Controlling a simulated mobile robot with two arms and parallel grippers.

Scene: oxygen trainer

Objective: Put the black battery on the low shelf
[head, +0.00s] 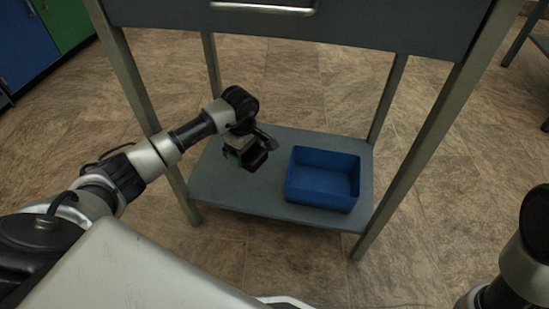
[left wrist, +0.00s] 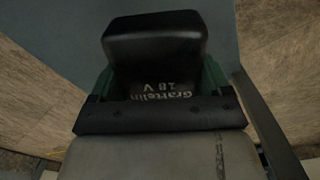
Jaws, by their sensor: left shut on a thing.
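My left gripper (head: 250,152) reaches in under the table top, over the left part of the low shelf (head: 222,190). It is shut on the black battery (head: 254,158). I cannot tell for sure whether the battery's underside touches the shelf. My right gripper is not in view; only part of my right arm shows at the right edge.
A blue open bin (head: 322,180) stands on the right part of the low shelf and looks empty. The table's legs (head: 416,140) and drawer front (head: 300,22) frame the space above the shelf. The shelf's front left is bare. Blue and green cabinets (head: 25,45) stand at the far left.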

